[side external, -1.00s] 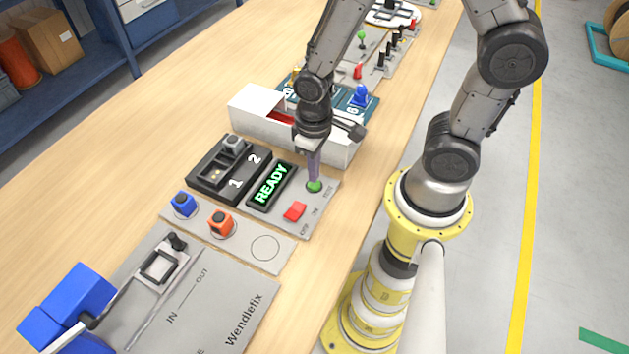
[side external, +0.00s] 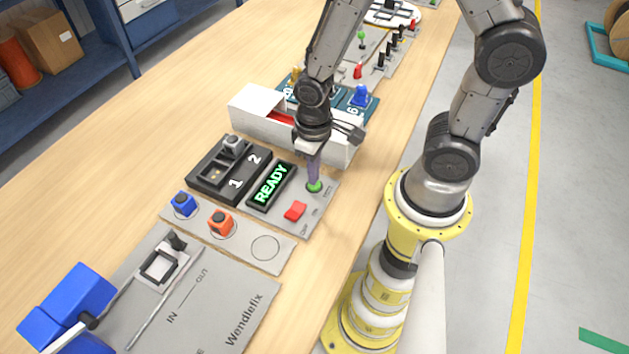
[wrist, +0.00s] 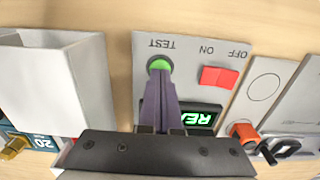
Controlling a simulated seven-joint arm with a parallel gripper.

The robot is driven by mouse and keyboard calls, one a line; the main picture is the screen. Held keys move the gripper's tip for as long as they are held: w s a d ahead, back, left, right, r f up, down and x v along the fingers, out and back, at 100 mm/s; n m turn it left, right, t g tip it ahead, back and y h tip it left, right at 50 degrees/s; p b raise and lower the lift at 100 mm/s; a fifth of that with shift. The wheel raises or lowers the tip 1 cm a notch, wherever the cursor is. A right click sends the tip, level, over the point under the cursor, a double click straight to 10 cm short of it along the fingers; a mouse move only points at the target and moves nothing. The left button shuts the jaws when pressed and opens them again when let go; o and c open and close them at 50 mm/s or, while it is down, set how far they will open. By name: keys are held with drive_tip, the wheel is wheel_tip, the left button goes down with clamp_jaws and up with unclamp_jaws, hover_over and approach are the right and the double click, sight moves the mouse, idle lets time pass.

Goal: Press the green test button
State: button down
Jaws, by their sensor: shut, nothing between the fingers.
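The green test button (side external: 314,187) is on a grey panel (side external: 326,203), beside a display (side external: 271,186) that reads READY. In the wrist view the button (wrist: 159,64) sits under the word TEST. My gripper (side external: 314,180) is shut and empty, pointing down with its fingertips at the button. In the wrist view the tips of my gripper (wrist: 160,77) overlap the button's near edge. I cannot tell whether they touch it or press it down. The tips hide part of the button.
A red switch (side external: 295,211) marked ON and OFF is on the same panel. A white open box (side external: 258,108) stands close behind my gripper. A black two-slot block (side external: 203,168) is left of the display. Blue (side external: 183,204) and orange (side external: 221,223) connectors stand nearby.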

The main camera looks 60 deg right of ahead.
drive_tip(key=shift+f, duration=0.25)
drive_tip(key=shift+f, duration=0.25)
drive_tip(key=shift+r, duration=3.6)
